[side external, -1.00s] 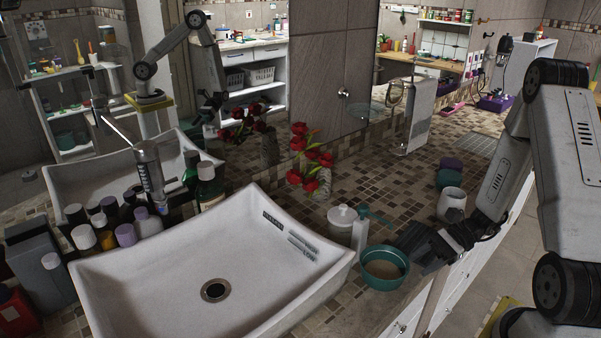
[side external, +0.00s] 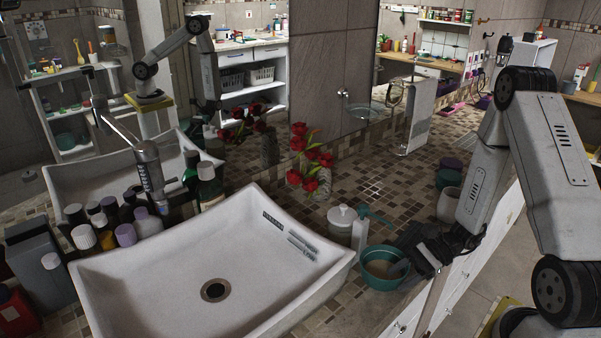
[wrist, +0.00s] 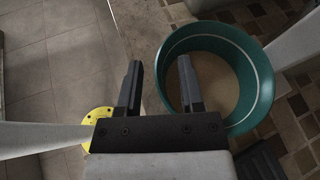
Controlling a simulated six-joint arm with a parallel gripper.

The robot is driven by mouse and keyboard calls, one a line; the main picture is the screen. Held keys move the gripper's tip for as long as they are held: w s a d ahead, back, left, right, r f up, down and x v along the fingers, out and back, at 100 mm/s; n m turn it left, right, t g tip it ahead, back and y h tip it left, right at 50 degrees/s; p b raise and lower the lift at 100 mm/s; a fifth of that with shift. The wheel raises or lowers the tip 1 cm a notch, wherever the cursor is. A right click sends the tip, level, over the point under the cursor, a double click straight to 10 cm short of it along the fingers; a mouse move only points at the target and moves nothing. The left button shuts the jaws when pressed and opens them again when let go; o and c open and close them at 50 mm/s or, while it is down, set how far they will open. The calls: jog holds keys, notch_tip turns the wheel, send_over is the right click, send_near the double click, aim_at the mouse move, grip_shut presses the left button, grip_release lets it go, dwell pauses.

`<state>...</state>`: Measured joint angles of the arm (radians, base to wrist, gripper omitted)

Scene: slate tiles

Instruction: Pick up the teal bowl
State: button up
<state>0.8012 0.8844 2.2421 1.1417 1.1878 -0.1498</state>
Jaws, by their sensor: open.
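The teal bowl (side external: 384,280) stands upright on the tiled counter at the right of the sink, near the counter's front edge. Its inside looks beige. My gripper (side external: 412,266) is at the bowl's right side in the side external view. In the wrist view, my gripper (wrist: 160,85) is open, with the near rim of the teal bowl (wrist: 265,88) between its fingers. The right finger is over the inside of the bowl and the left finger is outside it, over the counter edge. I cannot tell whether either finger touches the wall.
A white sink (side external: 160,290) fills the left of the counter. A white cup (side external: 449,205) and dark teal jars (side external: 450,172) stand farther back. Red flowers (side external: 310,165) and several bottles (side external: 125,230) stand behind the sink.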

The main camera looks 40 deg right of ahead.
dwell(0.4)
grip_shut()
jog(key=shift+d+r, duration=0.1)
dwell(0.3)
jog(key=shift+d+r, duration=0.15)
jog(key=shift+r, duration=3.15)
jog(key=shift+d+r, duration=0.15)
jog(key=shift+d, duration=0.1)
jog(key=d, duration=1.9)
